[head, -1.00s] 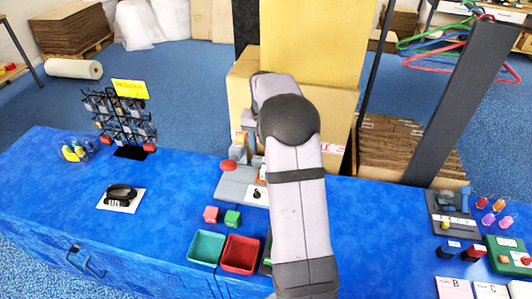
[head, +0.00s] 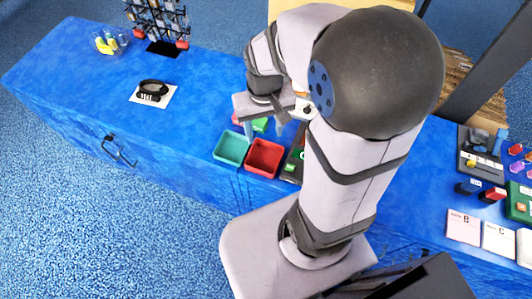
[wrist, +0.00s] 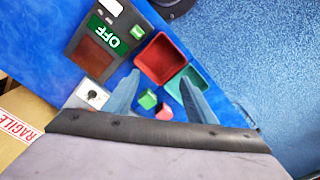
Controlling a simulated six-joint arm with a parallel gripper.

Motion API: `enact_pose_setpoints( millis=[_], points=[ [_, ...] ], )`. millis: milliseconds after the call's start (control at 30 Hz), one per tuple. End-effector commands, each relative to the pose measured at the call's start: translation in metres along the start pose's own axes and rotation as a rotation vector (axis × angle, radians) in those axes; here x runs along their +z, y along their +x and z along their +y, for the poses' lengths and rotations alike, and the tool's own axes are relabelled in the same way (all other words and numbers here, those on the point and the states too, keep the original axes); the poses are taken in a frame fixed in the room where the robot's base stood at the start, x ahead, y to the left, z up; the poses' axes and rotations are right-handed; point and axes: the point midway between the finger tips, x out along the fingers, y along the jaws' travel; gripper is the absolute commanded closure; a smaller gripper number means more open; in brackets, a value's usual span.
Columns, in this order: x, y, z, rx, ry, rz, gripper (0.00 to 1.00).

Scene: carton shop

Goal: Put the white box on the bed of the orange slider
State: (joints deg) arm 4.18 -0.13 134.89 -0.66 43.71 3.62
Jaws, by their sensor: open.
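My gripper (head: 263,128) hangs over the blue bench near the small bins, its fingers apart and nothing between them. In the wrist view my gripper (wrist: 160,78) is open, with a green cube (wrist: 147,99) and a pink cube (wrist: 164,112) seen on the bench between the fingers. I cannot make out a white box in either current view. The orange slider does not show now; my arm covers part of the bench behind the bins.
A red bin (head: 264,157) and a teal bin (head: 231,149) stand at the front edge. A dark panel with an OFF sign (wrist: 109,36) is beside them. A black object on a white card (head: 152,91) lies left. Label cards (head: 463,226) lie right. The bench's left-front is clear.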

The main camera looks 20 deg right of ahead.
Motion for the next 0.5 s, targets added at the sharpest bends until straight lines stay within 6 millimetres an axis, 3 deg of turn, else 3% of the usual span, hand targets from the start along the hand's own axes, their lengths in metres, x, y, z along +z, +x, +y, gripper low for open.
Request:
enact_pose_setpoints(
  millis=[100, 200, 500],
  points=[
    [0.035, 0.006, -0.010, -0.004, -0.076, -0.013, 0.49],
    [0.053, 0.010, -0.013, -0.006, -0.114, -0.020, 0.49],
    [0.063, 0.013, -0.015, -0.007, -0.135, -0.026, 0.49]
  ],
)
